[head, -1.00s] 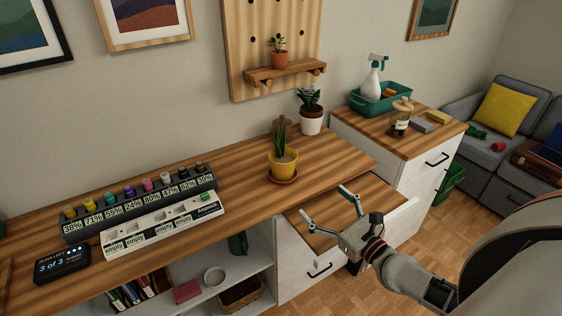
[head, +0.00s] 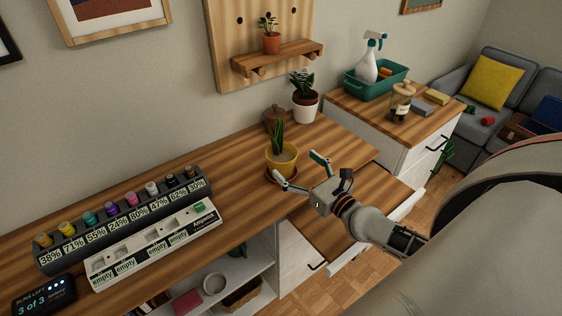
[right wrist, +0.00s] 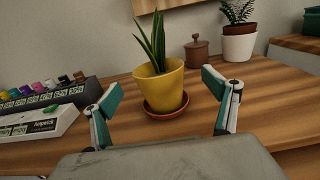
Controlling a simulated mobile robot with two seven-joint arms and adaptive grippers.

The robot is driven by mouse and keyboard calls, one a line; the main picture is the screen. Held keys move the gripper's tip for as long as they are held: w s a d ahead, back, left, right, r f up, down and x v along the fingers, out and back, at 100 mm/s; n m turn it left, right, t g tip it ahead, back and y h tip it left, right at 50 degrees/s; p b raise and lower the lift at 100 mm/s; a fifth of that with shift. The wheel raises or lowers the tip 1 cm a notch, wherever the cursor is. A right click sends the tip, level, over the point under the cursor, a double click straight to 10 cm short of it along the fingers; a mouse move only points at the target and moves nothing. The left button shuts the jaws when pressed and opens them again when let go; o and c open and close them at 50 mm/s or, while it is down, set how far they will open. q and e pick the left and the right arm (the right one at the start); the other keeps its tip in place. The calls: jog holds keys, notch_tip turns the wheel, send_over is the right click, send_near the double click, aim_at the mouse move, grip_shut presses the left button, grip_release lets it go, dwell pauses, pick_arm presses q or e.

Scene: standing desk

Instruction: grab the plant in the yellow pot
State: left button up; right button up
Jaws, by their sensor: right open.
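The yellow pot (head: 281,160) holds a plant with upright green leaves (head: 277,136) and stands on a terracotta saucer (head: 272,177) on the wooden desk. My right gripper (head: 298,172) is open and empty just in front of the pot, to its right in the head view. In the right wrist view the yellow pot (right wrist: 158,86) stands upright beyond and between the two spread fingers (right wrist: 165,103), with the saucer (right wrist: 165,110) under it. The fingers do not touch the pot there. My left gripper is not in view.
A lidded brown jar (head: 274,119) and a white-potted plant (head: 304,106) stand behind the yellow pot. A small terracotta pot (head: 271,43) sits on the wall shelf. A rack of several coloured bottles (head: 125,222) and a white tray (head: 150,246) are on the left. An open drawer (head: 336,226) lies below my right arm.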

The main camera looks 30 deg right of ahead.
aim_at(291, 161)
jog(key=w, duration=0.2)
jog(key=w+p, duration=0.1)
jog(key=shift+w+a+r, duration=0.15)
jog(key=shift+w+a, duration=0.15)
jog(key=shift+w, duration=0.5)
jog(key=c, duration=1.5)
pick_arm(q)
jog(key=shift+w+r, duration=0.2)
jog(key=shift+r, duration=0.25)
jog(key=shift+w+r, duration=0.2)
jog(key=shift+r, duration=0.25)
pick_arm(e)
jog(key=shift+c, duration=1.4)
